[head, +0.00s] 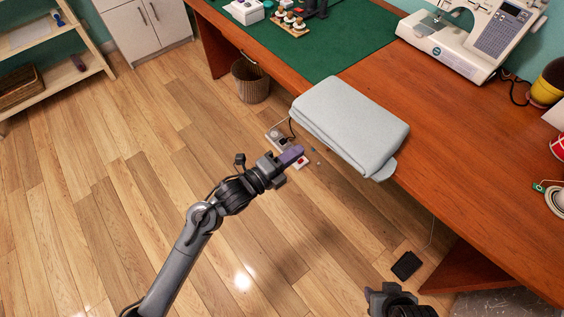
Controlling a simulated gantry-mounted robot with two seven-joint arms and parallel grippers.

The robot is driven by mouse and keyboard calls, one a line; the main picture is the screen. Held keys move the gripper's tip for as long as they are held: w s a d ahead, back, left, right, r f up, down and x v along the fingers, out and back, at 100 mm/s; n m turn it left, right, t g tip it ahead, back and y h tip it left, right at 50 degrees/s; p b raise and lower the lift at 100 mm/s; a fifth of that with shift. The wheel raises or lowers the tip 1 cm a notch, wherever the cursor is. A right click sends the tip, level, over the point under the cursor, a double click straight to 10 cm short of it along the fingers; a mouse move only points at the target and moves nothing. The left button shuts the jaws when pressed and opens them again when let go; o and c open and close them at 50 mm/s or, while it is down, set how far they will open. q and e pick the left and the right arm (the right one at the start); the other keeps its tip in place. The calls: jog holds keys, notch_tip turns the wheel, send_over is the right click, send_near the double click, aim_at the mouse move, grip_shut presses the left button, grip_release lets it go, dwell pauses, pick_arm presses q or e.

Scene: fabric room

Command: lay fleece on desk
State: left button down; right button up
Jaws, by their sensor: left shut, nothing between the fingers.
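The fleece (350,122) is a folded, pale grey-blue bundle. It lies at the front edge of the wooden desk (440,155), and its front side appears to hang past that edge. A small flap sticks out at its lower right corner. My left gripper (291,156) is in front of the desk, just left of the fleece and apart from it. Its purple-grey fingers are shut with nothing between them. My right gripper (385,296) shows only partly at the bottom edge, so its fingers cannot be made out clearly.
A green mat (310,45) covers the desk's left part, with a spool rack (290,24) on it. A sewing machine (470,35) stands at the back. A yellow pot (548,84) is at the right. A basket (250,82) and a power strip (284,143) are on the floor.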

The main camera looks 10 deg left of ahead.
aim_at(324, 133)
pick_arm(q)
jog(key=b+x, duration=0.1)
jog(key=x, duration=0.4)
jog(key=shift+w+d, duration=0.2)
jog(key=shift+w, duration=0.05)
jog(key=shift+b+x, duration=0.35)
jog(key=shift+x, duration=0.55)
